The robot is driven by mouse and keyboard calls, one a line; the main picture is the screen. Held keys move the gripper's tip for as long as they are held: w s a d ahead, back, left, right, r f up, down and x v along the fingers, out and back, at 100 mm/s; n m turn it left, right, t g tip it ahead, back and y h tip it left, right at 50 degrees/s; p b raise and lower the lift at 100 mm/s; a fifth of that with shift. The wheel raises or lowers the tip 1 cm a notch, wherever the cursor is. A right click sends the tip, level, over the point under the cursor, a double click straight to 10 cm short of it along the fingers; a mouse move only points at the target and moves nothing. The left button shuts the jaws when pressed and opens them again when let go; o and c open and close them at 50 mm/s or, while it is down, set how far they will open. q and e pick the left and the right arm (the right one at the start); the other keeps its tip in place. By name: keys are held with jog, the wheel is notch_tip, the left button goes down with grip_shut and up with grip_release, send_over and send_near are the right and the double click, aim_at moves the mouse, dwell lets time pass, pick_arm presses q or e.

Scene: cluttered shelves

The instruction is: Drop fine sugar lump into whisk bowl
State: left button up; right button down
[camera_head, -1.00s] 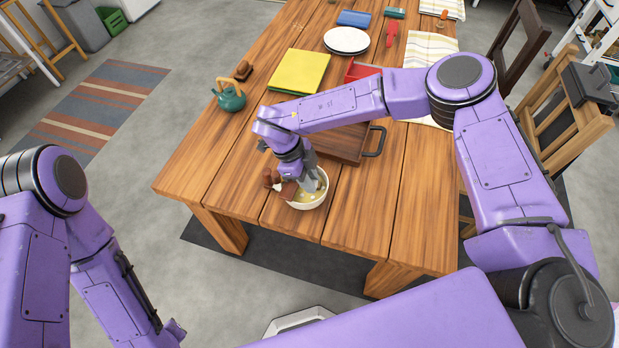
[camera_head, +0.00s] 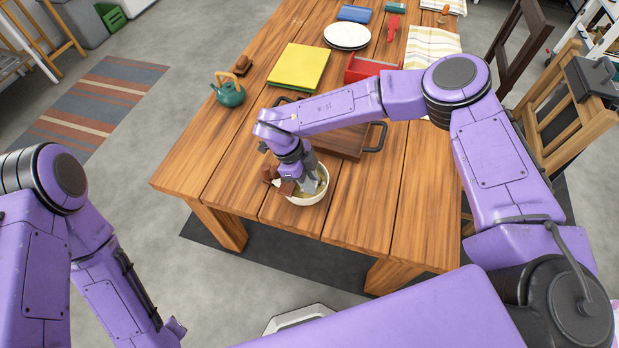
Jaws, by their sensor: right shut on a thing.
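The whisk bowl (camera_head: 308,199), white and round with yellowish contents, stands near the table's front edge. My right gripper (camera_head: 312,186) reaches down over the bowl, its grey fingers at or inside the rim. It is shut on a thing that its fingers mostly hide. Small brown lumps (camera_head: 286,188) show against the gripper at the bowl's left rim. They look like the sugar lump, but I cannot tell exactly which piece is between the fingers. My left arm hangs at the lower left, away from the table. Its gripper is not in view.
Behind my right arm are a wooden tray (camera_head: 345,142) with dark handles and a red box (camera_head: 368,68). A green teapot (camera_head: 229,94), yellow book (camera_head: 298,68), white plates (camera_head: 347,36) and striped cloth (camera_head: 432,45) lie farther back. The table's front left is clear.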

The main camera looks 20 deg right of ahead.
jog(key=shift+f, duration=0.2)
jog(key=shift+r+p, duration=0.25)
jog(key=shift+p, duration=0.05)
jog(key=c, duration=0.9)
grip_release()
jog(key=shift+o, duration=0.2)
jog(key=shift+r+p, duration=1.4)
jog(key=shift+r, duration=0.1)
